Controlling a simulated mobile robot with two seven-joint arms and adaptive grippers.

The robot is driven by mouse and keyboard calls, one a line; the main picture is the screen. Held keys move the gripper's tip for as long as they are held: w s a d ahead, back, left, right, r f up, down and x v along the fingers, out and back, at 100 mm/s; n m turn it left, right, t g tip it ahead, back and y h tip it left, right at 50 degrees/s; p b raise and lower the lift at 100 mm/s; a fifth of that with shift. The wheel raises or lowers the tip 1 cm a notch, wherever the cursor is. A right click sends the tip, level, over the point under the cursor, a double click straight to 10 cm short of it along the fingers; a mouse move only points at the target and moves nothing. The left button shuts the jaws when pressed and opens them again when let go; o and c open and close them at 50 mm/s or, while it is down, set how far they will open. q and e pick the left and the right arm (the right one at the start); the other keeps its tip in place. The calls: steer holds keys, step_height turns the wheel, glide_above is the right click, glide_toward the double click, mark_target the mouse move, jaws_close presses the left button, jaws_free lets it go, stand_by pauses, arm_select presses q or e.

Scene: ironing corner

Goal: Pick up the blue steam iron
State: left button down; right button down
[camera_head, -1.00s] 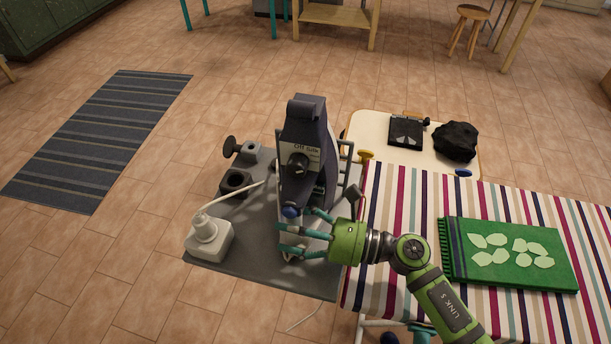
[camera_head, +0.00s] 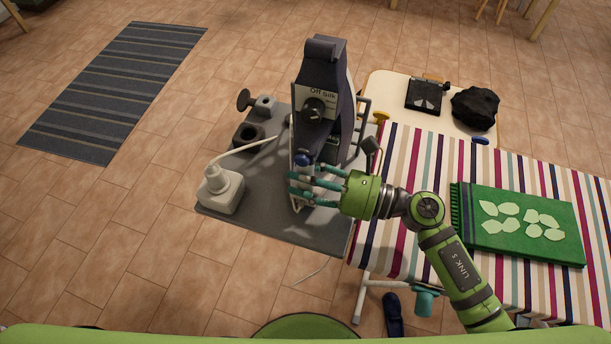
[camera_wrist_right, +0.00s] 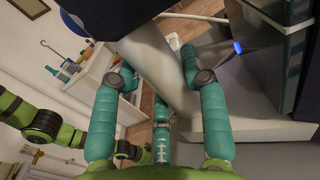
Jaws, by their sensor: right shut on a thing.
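The blue steam iron (camera_head: 322,68), dark blue-grey with a dial and a label reading "Off Silk", stands on end over the grey plate (camera_head: 270,226) in the head view. My right gripper (camera_head: 302,187) has its teal fingers closed around the iron's lower part. In the right wrist view the fingers (camera_wrist_right: 160,85) lie on both sides of a pale surface. Whether the iron touches the plate is hard to tell, as the fingers and iron hide its lower end. My left gripper is not in view.
A white plug-like block (camera_head: 221,192) with a pale cord and a dark cup (camera_head: 248,137) sit on the plate. Right of it are the striped ironing board (camera_head: 409,220) with a green folded cloth (camera_head: 522,228), and a pale surface holding a black bundle (camera_head: 475,108).

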step_height(320, 180, up, 3)
steer(key=shift+f, duration=0.2)
steer(key=s+d+r+b, duration=0.3)
steer(key=s+d+r, duration=0.4)
steer(key=s, duration=0.2)
steer(key=shift+d, duration=0.35)
steer(key=c, duration=1.8)
jaws_free()
jaws_close()
